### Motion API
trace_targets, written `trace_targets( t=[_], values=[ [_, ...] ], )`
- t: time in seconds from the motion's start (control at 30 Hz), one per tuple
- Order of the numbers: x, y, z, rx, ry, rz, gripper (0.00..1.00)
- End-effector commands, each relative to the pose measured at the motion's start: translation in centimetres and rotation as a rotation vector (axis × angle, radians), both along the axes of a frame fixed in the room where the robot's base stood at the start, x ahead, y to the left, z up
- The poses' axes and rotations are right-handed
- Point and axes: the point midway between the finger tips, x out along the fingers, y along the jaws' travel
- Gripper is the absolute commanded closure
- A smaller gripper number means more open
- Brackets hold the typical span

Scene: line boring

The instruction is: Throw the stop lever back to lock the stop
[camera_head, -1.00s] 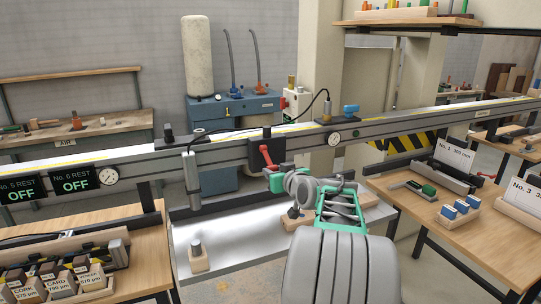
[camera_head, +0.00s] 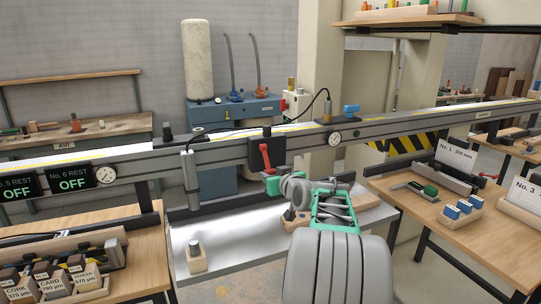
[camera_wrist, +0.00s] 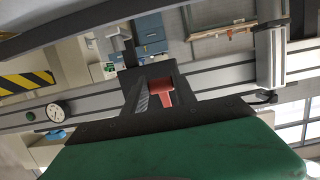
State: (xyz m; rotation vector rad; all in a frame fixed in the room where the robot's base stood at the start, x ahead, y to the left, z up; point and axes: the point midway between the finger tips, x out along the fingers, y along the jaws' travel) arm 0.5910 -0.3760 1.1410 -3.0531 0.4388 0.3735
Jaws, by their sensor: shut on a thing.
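The stop lever (camera_head: 265,157) is a red handle on a dark stop block (camera_head: 278,148), which is mounted on the long grey rail. It slants steeply, with its lower end toward my gripper. My gripper (camera_head: 272,184) is at that lower end in the head view, with green fingertips shut on the lever. The exact contact is small and partly hidden. In the wrist view, the red lever (camera_wrist: 161,91) shows in front of the dark block, above a large green finger surface.
The grey rail (camera_head: 225,150) crosses the view, carrying round dials (camera_head: 334,138). Two "OFF" displays (camera_head: 62,184) hang at the left. Wooden benches with gauge blocks stand left and right (camera_head: 405,208). A pale metal surface (camera_head: 235,262) lies below the rail.

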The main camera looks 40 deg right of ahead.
Motion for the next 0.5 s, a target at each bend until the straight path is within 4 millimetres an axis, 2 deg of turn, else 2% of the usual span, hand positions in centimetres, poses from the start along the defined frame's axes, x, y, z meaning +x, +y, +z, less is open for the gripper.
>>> trace_targets(
  t=[0.5],
  values=[
    [0.79, -0.23, -0.90, 0.003, 0.004, 0.001, 1.00]
  ],
)
